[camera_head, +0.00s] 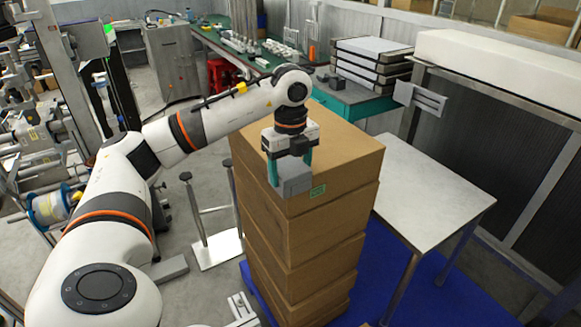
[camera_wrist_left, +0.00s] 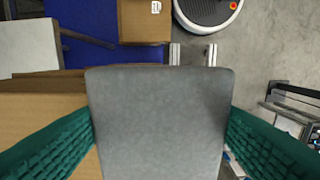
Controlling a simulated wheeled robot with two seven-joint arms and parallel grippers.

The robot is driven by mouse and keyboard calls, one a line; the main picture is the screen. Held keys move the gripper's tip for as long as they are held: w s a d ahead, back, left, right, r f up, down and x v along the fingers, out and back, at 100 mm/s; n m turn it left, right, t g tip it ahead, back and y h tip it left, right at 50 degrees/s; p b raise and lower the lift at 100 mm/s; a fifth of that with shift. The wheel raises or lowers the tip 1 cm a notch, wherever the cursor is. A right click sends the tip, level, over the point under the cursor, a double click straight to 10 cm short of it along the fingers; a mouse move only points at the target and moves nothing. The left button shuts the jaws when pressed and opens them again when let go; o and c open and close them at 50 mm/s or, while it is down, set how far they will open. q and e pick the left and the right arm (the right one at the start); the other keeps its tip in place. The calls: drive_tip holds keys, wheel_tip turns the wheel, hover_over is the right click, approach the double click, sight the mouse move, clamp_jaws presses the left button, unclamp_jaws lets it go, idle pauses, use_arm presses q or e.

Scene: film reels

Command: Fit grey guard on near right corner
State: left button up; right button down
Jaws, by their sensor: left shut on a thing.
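A grey guard (camera_head: 294,179) is held between the teal fingers of my left gripper (camera_head: 290,165). In the left wrist view the guard (camera_wrist_left: 158,125) is a broad grey plate with a finger on each side. It is at the near corner of the top carton (camera_head: 340,150) of a brown stack, overlapping the carton's top in the head view. I cannot tell whether it touches the carton. In the left wrist view the carton (camera_wrist_left: 40,112) lies to the left of the guard, and it is partly hidden behind it. My right gripper does not show.
The stack stands on a blue base (camera_head: 385,265). A white-topped table (camera_head: 425,185) is close on its right. A metal stand (camera_head: 213,225) stands on the floor at its left. A green bench (camera_head: 355,102) with stacked trays (camera_head: 370,62) is behind.

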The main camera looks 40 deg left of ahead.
use_arm(q)
drive_tip(key=o, duration=1)
